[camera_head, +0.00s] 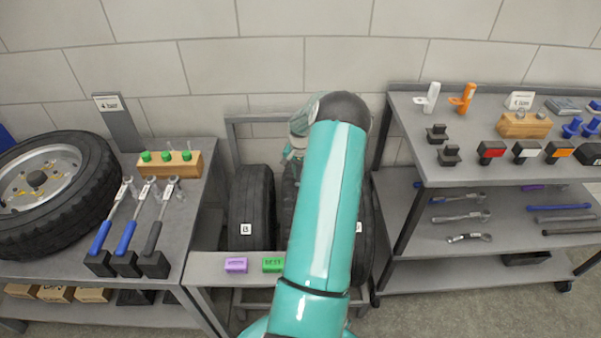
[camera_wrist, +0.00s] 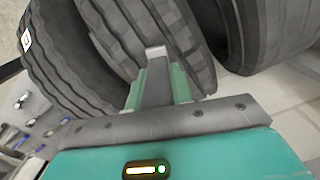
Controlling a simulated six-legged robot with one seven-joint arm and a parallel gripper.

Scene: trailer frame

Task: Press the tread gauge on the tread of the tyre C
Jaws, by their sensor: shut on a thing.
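Upright black tyres stand side by side in a rack in the head view. The left one, tyre B (camera_head: 263,197), has a readable label. The right tyre (camera_head: 366,218) carries a white label whose letter I cannot read; my arm hides most of the middle tyre (camera_head: 288,190). Which one is tyre C I cannot tell. In the wrist view my gripper (camera_wrist: 157,90) is shut on a narrow grey bar with a pale tip, seemingly the tread gauge (camera_wrist: 156,66). Its tip lies over the tread of the middle tyre (camera_wrist: 182,35); contact is unclear.
A left bench (camera_head: 200,230) holds a wheel (camera_head: 80,205) and wrenches. A right shelf unit (camera_head: 400,125) holds tools. The tyres leave only narrow gaps.

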